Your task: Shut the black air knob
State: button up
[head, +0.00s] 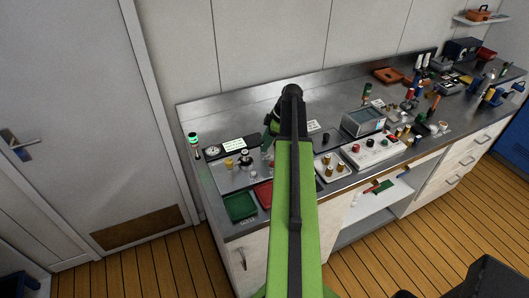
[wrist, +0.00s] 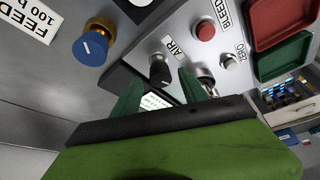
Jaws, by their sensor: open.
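In the wrist view the black air knob (wrist: 160,70) sits on the grey panel, just below the white AIR label (wrist: 170,46). My gripper (wrist: 161,88) is open and empty. Its two green fingers point toward the panel, one to each side below the knob; I cannot tell whether either touches it. In the head view the forearm runs up the middle to the fill panel at the left end of the bench. There my gripper (head: 268,138) is partly hidden by the arm, and the air knob cannot be picked out clearly.
Near the air knob are a blue feed knob (wrist: 91,47) on a brass collar, a red bleed button (wrist: 205,31) and a small zero button (wrist: 228,61). A green tray (head: 240,207) and a red tray (head: 264,194) lie in front. A green-topped cylinder (head: 194,141) stands left.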

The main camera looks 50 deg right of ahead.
jog(key=shift+w+a+f, duration=0.1)
jog(key=shift+f, duration=0.15)
jog(key=shift+c, duration=0.4)
grip_shut()
jog(key=shift+a, duration=0.1)
